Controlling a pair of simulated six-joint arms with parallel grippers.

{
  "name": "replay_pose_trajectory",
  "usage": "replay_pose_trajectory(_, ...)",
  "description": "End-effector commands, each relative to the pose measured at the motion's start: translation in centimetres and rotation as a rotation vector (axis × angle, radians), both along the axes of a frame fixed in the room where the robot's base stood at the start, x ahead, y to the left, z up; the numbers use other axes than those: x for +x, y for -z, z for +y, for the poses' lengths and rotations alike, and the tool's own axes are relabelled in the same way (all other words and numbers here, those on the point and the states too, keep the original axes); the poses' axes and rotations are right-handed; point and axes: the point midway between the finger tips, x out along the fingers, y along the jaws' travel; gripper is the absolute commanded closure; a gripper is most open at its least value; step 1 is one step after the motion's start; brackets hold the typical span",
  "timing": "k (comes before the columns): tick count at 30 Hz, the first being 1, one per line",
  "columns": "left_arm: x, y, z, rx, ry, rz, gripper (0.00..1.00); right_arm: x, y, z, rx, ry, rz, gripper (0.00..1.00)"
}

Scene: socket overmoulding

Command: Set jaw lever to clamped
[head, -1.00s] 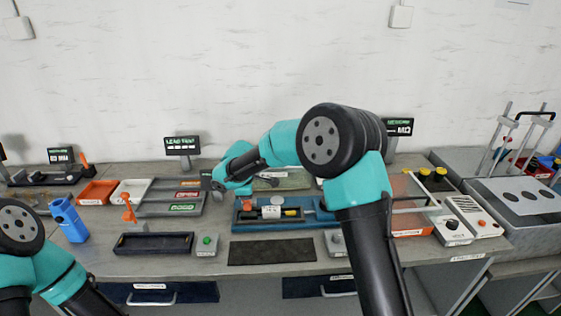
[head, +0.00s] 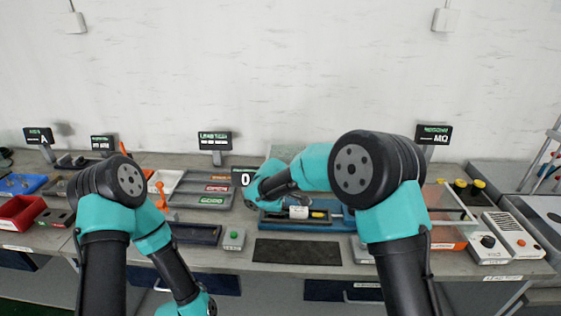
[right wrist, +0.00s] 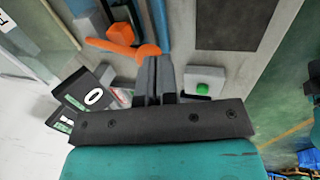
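In the right wrist view, an orange lever (right wrist: 110,42) with a round orange end lies just beyond my right gripper (right wrist: 157,62). The gripper's two dark fingers are together with no clear gap, and I see nothing between them. The round end is right at the fingertips; I cannot tell whether they touch. A blue fixture (right wrist: 162,20) lies beside the lever. In the head view the blue fixture (head: 340,220) holds a pale labelled part, and my right wrist covers its left end and the lever. My left gripper is below the picture edge.
A green button box (head: 233,238) stands near the front, also in the right wrist view (right wrist: 203,88). A dark mat (head: 297,252) lies bare in front of the fixture. A display reading 0 (head: 244,177) is behind my right wrist.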

Motion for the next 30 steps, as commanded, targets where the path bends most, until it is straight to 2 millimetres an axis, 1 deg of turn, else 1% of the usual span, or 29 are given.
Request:
replay_pose_trajectory(4,0.0,0.0,0.0,0.0,0.0,0.0,0.57,-0.1,0.2,0.0,-0.001,-0.001,0.004,1.0)
replay_pose_trajectory(8,0.0,0.0,0.0,0.0,0.0,0.0,0.57,-0.1,-0.2,-0.1,-0.001,0.001,0.003,1.0)
replay_pose_trajectory(11,0.0,0.0,0.0,0.0,0.0,0.0,0.57,0.0,-1.0,-0.2,-0.001,0.004,0.001,1.0)
replay_pose_trajectory(18,0.0,0.0,0.0,0.0,0.0,0.0,0.57,0.0,-4.4,-1.0,0.002,0.015,-0.003,1.0)
replay_pose_trajectory(23,0.0,0.0,0.0,0.0,0.0,0.0,0.57,-2.5,-5.5,-0.9,-0.001,0.012,0.0,1.0)
replay_pose_trajectory(30,0.0,0.0,0.0,0.0,0.0,0.0,0.57,-6.2,-7.7,-0.7,0.0,0.011,-0.001,1.0)
